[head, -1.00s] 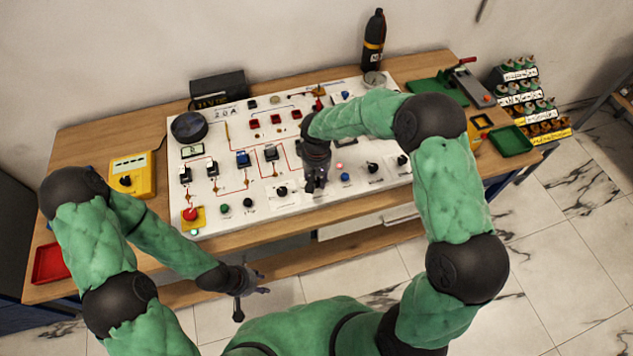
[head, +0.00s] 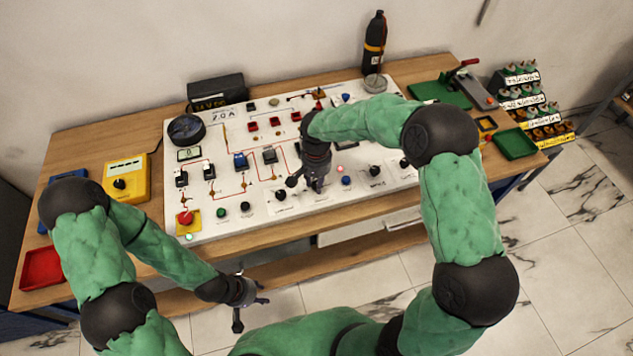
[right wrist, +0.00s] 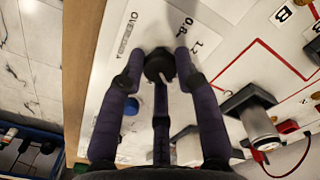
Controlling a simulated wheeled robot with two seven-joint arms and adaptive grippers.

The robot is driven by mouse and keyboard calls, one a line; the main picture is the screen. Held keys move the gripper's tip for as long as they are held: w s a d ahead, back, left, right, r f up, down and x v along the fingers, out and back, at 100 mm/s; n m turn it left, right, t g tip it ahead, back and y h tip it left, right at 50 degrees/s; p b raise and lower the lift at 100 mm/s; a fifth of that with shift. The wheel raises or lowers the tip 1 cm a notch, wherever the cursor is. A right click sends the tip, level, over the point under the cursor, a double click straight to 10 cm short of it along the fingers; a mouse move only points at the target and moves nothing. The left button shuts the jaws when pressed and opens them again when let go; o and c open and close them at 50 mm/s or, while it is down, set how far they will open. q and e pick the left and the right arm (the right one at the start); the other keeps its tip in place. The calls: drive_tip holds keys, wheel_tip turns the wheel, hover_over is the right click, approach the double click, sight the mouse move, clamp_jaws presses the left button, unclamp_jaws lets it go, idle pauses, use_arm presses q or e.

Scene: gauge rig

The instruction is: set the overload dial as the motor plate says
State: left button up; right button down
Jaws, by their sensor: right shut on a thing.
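The white panel (head: 240,208) lies on the bench with a black dial knob (head: 281,195) near its front edge. In the right wrist view this knob (right wrist: 158,64) has a pale pointer line and printed numbers around it, including 0.8 and what looks like 1.2. My right gripper (right wrist: 157,70) has its fingers closed around the knob; in the head view the gripper (head: 302,186) partly covers that area. My left gripper (head: 250,300) is empty, fingers apart, in front of the bench.
A blue button (head: 346,180) and other black knobs (head: 374,171) lie right of my right gripper. A red emergency button (head: 186,218) is at the panel's front left. A yellow meter (head: 127,180), red tray (head: 42,268) and green tray (head: 515,143) stand on the bench.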

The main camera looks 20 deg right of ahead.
idle(0.4)
drive_tip(key=c, duration=0.9)
unclamp_jaws()
wheel_tip(320, 180, up, 12)
